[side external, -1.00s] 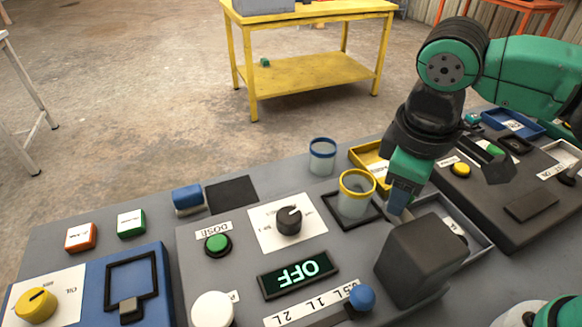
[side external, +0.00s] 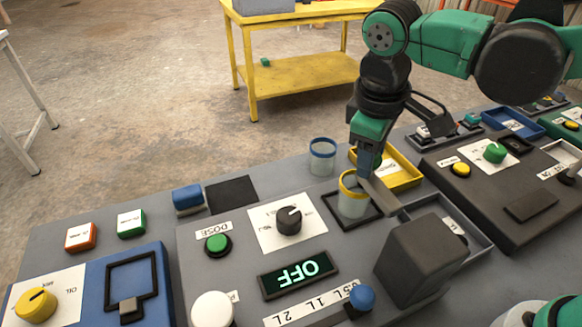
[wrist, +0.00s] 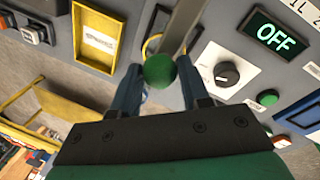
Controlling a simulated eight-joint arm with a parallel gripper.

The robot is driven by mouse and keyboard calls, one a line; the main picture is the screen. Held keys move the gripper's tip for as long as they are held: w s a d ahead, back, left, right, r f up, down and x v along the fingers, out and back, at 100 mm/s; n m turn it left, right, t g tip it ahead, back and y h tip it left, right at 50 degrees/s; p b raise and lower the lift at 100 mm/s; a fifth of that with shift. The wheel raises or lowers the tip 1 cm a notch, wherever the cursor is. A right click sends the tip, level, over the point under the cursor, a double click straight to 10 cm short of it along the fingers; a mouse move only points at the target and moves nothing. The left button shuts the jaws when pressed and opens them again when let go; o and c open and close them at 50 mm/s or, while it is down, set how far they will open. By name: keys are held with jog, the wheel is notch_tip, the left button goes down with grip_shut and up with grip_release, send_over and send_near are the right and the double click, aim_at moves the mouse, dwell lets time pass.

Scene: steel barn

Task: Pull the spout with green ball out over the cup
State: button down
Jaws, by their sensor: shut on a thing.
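My gripper (wrist: 158,84) is shut on the green ball (wrist: 159,70) at the end of the spout. The spout (side external: 382,197) is a flat grey bar reaching from the dark grey block (side external: 420,260) toward the yellow-rimmed cup (side external: 352,205). In the side view, my gripper (side external: 366,172) is just above the right part of that cup's rim, and its fingers hide the ball. The clear cup stands upright in a black square frame (side external: 371,219). In the wrist view, the spout and ball partly cover the cup's yellow rim (wrist: 150,46).
A blue-rimmed cup (side external: 321,158) stands behind the yellow-rimmed one. A yellow tray (side external: 405,180) lies to the right. The panel carries a black dial (side external: 289,221), a green button (side external: 217,243), a display reading OFF (side external: 299,275) and a blue-knobbed lever (side external: 362,298).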

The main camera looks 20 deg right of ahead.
jog(key=shift+w, duration=0.25)
jog(key=c, duration=0.7)
grip_release()
jog(key=shift+r, duration=0.1)
jog(key=shift+s+a+r, duration=0.1)
jog(key=shift+a+r, duration=0.05)
jog(key=shift+r, duration=0.75)
jog(key=shift+s+a+r, duration=0.1)
jog(key=shift+s+r, duration=0.05)
jog(key=shift+r, duration=0.75)
jog(key=shift+s+a+r, duration=0.1)
jog(key=shift+a+r, duration=0.05)
jog(key=shift+r, duration=0.75)
jog(key=s+d+f+m+t+y, duration=0.1)
jog(key=d+f+m+t, duration=0.1)
jog(key=d, duration=0.3)
jog(key=s+d+f+m+t, duration=0.2)
jog(key=d+f+m+t, duration=0.1)
jog(key=d, duration=0.3)
jog(key=shift+d+f+m+t+y, duration=0.3)
jog(key=shift+m+t+y, duration=0.15)
jog(key=shift+m, duration=0.45)
